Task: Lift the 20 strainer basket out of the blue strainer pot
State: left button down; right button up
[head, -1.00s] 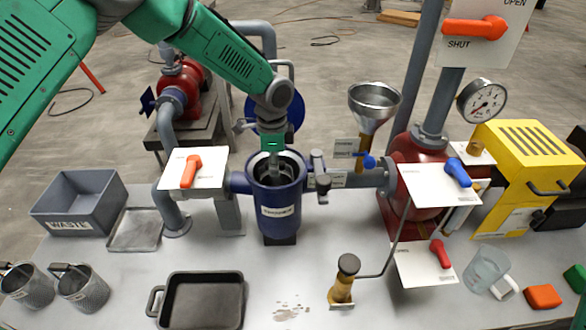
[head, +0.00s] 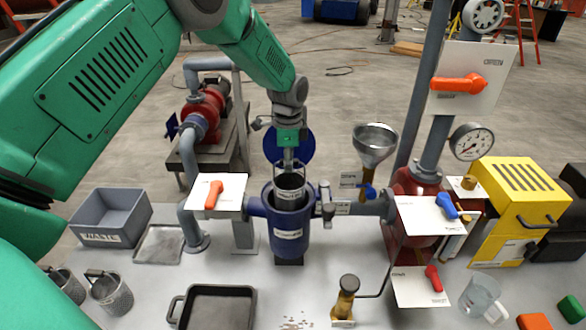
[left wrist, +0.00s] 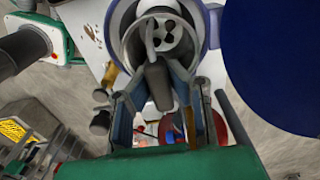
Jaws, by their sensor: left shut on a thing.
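The blue strainer pot (head: 290,222) stands upright on the bench, its mouth open at the top. The grey strainer basket (head: 290,188) is upright in the pot's mouth, its upper part above the rim and its lower part hidden inside. My left gripper (head: 289,163) is above the pot, shut on the basket's handle. In the left wrist view the left gripper (left wrist: 155,92) holds the grey handle, with the basket (left wrist: 160,35) beyond it inside the pot's rim. My right gripper is not in view.
A round blue lid (head: 289,145) stands open behind the pot. A white plate with an orange lever (head: 214,194) is close on the left; a funnel (head: 375,145) is on the right. A grey waste bin (head: 108,218), a drip tray (head: 160,244) and a black pan (head: 212,308) are on the bench.

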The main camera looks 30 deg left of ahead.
pick_arm(q)
jog(key=shift+a+r, duration=0.1)
jog(key=shift+r, duration=0.55)
jog(key=r+p, duration=0.1)
jog(key=r, duration=0.3)
jog(key=r+p, duration=0.1)
jog(key=r, duration=0.2)
jog(key=shift+d+p, duration=0.35)
jog(key=shift+s+a+r, duration=0.1)
jog(key=shift+r, duration=0.25)
jog(key=s+d+p, duration=0.3)
jog(key=s+d, duration=0.1)
jog(key=s, duration=0.3)
jog(key=shift+s+d+r+p, duration=0.25)
jog(key=shift+s+r+p, duration=0.1)
jog(key=shift+r, duration=0.1)
jog(key=shift+d+f, duration=0.1)
